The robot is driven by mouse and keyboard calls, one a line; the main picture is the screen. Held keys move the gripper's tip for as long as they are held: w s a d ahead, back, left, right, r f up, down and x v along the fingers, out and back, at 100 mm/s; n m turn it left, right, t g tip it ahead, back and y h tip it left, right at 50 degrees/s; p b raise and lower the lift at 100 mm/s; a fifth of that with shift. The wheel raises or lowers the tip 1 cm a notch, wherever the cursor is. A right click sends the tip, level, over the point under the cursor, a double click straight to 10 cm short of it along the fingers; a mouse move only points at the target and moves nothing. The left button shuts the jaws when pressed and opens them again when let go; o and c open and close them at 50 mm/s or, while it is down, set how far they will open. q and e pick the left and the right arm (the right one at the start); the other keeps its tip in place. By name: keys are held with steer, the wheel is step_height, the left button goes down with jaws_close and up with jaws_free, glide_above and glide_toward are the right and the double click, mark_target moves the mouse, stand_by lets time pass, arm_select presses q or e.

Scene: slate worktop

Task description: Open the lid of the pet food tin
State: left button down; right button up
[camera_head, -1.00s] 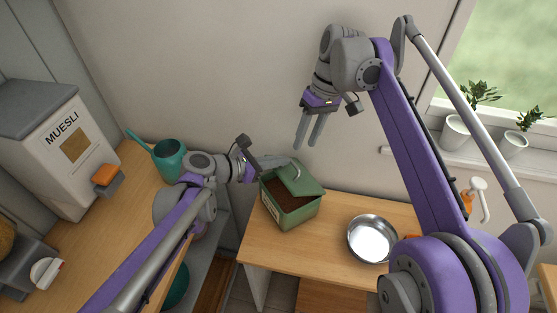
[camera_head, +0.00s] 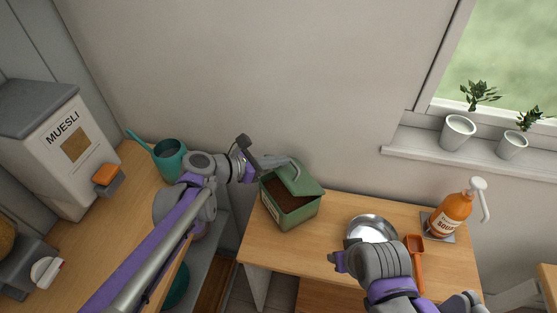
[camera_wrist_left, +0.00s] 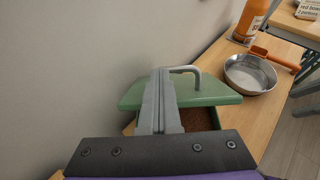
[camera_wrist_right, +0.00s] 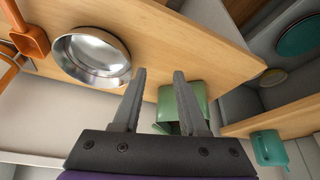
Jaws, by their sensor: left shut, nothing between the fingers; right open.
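The green pet food tin (camera_head: 290,213) stands on the wooden table against the wall. Its green lid (camera_head: 301,180) is tilted up at the back, and brown food (camera_head: 284,196) shows inside. In the left wrist view the lid (camera_wrist_left: 215,92) carries a grey bar handle (camera_wrist_left: 190,70). My left gripper (camera_head: 284,161) is shut and empty at the lid; its fingers (camera_wrist_left: 160,78) overlap the lid and I cannot tell whether they touch. My right gripper (camera_wrist_right: 159,75) is open and empty, its fingers pointing toward the table; the tin (camera_wrist_right: 184,103) shows partly behind them.
A metal bowl (camera_head: 372,227), an orange scoop (camera_head: 416,262) and an orange bottle (camera_head: 450,215) are on the table's right side. Potted plants (camera_head: 459,131) line the windowsill.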

mark_target(317, 136)
arm_select(q)
steer(key=shift+d, duration=0.1)
steer(key=shift+w+d+r+y+p, duration=0.25)
steer(key=shift+d+r+y+p, duration=0.25)
steer(key=shift+r+y+p, duration=0.1)
steer(key=shift+w+d+r+g+y+p, duration=0.4)
steer(key=shift+w+d+y, duration=0.5)
steer(key=shift+d, duration=0.65)
steer(key=shift+w+d+r+g+y+p, duration=0.2)
steer(key=shift+w+d+g+y+p, duration=0.35)
steer(key=shift+d+y, duration=0.7)
steer(key=shift+w+d+r+g+y+p, duration=0.35)
steer(key=shift+w+d+g+y, duration=0.45)
steer(key=shift+d, duration=1.05)
arm_select(e)
steer(key=shift+d+r+t, duration=0.2)
steer(key=shift+r+t, duration=0.2)
steer(key=shift+r, duration=1.2)
arm_select(q)
steer(key=shift+w, duration=0.1)
